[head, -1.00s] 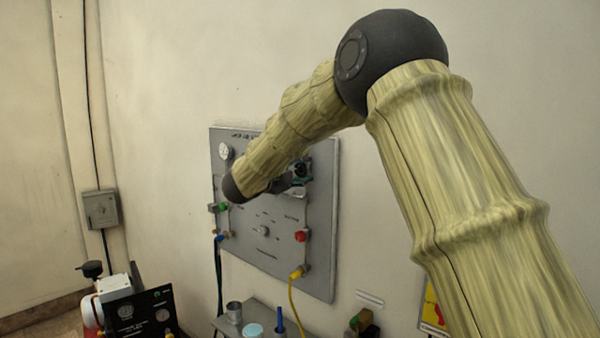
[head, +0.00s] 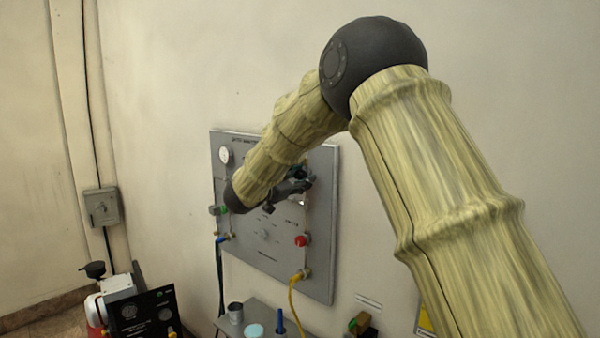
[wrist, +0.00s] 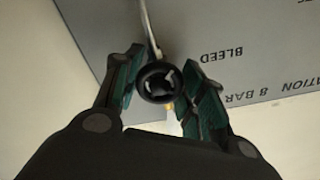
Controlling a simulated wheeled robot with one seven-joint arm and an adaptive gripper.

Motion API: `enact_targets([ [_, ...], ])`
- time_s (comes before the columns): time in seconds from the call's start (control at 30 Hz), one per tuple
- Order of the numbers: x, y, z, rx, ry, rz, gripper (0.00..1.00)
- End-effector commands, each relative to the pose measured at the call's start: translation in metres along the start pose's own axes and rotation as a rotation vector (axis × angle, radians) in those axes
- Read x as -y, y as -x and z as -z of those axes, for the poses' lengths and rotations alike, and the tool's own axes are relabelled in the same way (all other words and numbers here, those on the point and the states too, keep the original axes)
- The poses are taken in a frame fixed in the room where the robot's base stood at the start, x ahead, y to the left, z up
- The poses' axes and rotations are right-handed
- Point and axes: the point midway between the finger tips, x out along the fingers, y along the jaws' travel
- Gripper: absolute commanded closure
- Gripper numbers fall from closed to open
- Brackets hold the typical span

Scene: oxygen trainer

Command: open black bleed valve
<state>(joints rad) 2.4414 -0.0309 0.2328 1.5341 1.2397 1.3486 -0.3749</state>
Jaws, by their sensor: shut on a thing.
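The black bleed valve (wrist: 158,82) is a round black knob with lighter marks on its face, in the middle of the wrist view, near the printed word BLEED on the grey panel. My gripper (wrist: 160,90) is shut on it, with one teal-padded finger on each side of the knob. In the head view my gripper (head: 300,182) is at the upper right part of the panel (head: 318,262). The valve itself is hidden there by my gripper and arm.
The panel on the wall also carries a gauge (head: 226,155), a green knob (head: 222,210) and a red knob (head: 301,241). A yellow hose (head: 291,300) hangs from its lower right. A shelf with a metal cup (head: 235,313) stands below.

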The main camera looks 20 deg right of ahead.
Motion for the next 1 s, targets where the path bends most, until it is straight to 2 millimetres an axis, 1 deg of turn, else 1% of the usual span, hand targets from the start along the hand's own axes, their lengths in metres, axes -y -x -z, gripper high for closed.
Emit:
enact_targets([
  [0.4, -0.0005, 0.0009, 0.0005, 0.003, 0.396, -0.001, 0.83],
  [0.6, -0.0013, 0.0009, 0.0003, 0.003, 0.562, -0.001, 0.83],
  [0.8, -0.002, 0.0013, -0.001, 0.004, 0.69, -0.001, 0.83],
  [1.0, -0.0032, 0.001, -0.0023, 0.004, 0.77, -0.001, 0.83],
])
